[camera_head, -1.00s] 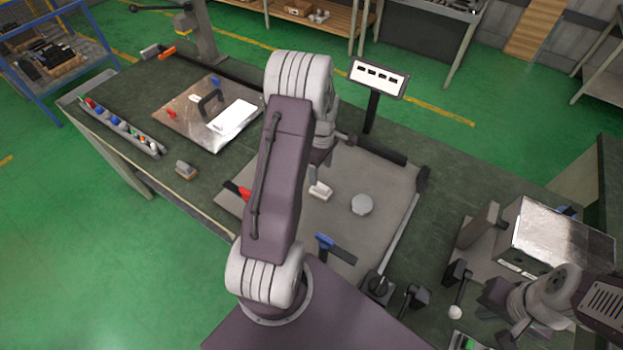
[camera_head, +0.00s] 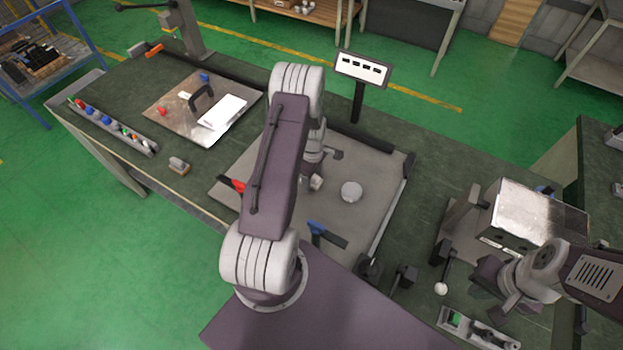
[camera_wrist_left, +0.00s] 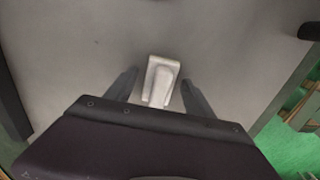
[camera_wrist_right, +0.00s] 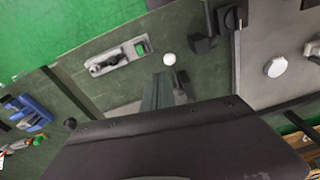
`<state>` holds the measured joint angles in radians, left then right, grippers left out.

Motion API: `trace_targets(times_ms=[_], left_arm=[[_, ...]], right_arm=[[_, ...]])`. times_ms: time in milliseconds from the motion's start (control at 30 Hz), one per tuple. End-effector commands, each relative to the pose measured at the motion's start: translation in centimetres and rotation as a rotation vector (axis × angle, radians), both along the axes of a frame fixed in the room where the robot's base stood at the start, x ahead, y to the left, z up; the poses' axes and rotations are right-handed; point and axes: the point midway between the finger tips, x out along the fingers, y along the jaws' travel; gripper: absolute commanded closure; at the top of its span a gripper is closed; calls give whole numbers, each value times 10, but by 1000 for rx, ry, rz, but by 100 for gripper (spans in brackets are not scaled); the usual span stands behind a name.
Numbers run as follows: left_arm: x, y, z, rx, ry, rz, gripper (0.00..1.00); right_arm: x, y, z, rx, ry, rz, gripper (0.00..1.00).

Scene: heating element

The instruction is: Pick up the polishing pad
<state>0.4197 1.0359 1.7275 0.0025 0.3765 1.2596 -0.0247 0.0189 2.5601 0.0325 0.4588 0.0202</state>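The polishing pad looks like a small pale block (camera_head: 316,183) lying on the grey plate (camera_head: 270,150) on the workbench. My left arm hides part of it in the head view. In the left wrist view the pad (camera_wrist_left: 161,82) lies between the two dark fingers of my left gripper (camera_wrist_left: 159,78), with a gap on each side. The left gripper is open, pointing down over the pad. My right gripper (camera_head: 490,280) is at the right, near a lever with a white ball knob (camera_head: 440,289), away from the pad.
A round pale disc (camera_head: 351,191) lies right of the pad. Red (camera_head: 232,184) and blue (camera_head: 325,233) handled clamps sit at the plate edges. A display (camera_head: 362,68) stands behind. A metal box (camera_head: 532,215) is at the right, and a small brush (camera_head: 179,166) at the left.

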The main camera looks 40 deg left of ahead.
Motion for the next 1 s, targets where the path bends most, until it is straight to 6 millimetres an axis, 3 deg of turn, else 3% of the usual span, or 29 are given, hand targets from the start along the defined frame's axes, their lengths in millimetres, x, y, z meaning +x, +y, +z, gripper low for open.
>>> trace_targets(times_ms=[33, 200, 567, 767, 1000], left_arm=[[0, 0, 0, 0, 0, 0, 54], [0, 0, 0, 0, 0, 0, 100], [1, 0, 8, 1, -1, 0, 100], [2, 1, 41, 4, -5, 0, 100], [11, -56, 73, 1, -2, -6, 100]], right_arm=[[0, 0, 0, 0, 0, 0, 100], [0, 0, 0, 0, 0, 0, 100], [0, 0, -3, 0, 0, 0, 100], [0, 0, -15, 0, 0, 0, 100], [0, 0, -28, 0, 0, 0, 100]])
